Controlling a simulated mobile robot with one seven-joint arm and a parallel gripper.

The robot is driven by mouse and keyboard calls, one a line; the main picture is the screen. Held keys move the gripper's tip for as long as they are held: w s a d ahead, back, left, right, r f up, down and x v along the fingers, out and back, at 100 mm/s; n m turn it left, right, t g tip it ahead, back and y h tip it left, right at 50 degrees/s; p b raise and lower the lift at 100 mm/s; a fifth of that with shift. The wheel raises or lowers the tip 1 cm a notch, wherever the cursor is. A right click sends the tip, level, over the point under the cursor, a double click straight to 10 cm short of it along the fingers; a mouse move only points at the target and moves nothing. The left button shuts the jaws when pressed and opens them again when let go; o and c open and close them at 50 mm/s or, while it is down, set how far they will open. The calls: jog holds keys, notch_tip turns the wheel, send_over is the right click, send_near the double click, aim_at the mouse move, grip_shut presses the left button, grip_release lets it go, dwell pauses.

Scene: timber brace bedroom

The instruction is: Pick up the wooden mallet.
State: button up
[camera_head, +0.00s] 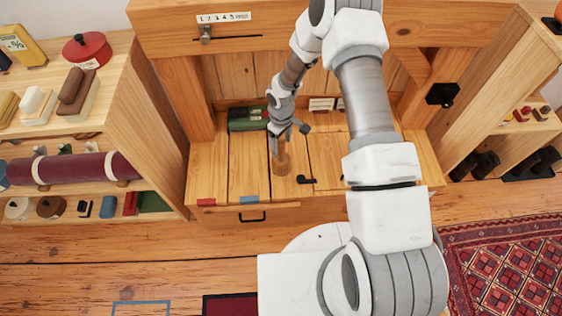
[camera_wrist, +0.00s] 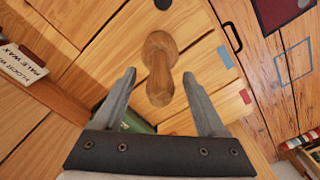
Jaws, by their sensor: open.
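The wooden mallet (camera_head: 281,161) appears to stand upright on the wooden bench top, below the end of my arm. In the wrist view the mallet (camera_wrist: 159,62) shows as a rounded brown piece with a narrower part pointing towards me. My gripper (camera_wrist: 158,75) is open, with one grey finger on each side of the mallet's near end. No contact between fingers and mallet shows. In the head view my gripper (camera_head: 288,128) is just above the mallet and partly hides its top.
A green box (camera_head: 247,118) lies at the back left of the bench (camera_head: 230,175). A small black item (camera_head: 305,180) lies right of the mallet. Red and blue patches mark the front edge, above a drawer handle (camera_head: 252,216). Shelves (camera_head: 145,125) flank the bench.

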aim_at(281, 155)
notch_tip(281, 155, down, 3)
jog(key=shift+a+r, duration=0.1)
jog(key=shift+r, duration=0.05)
jog(key=shift+c, duration=0.2)
grip_shut()
jog(key=shift+r, duration=0.1)
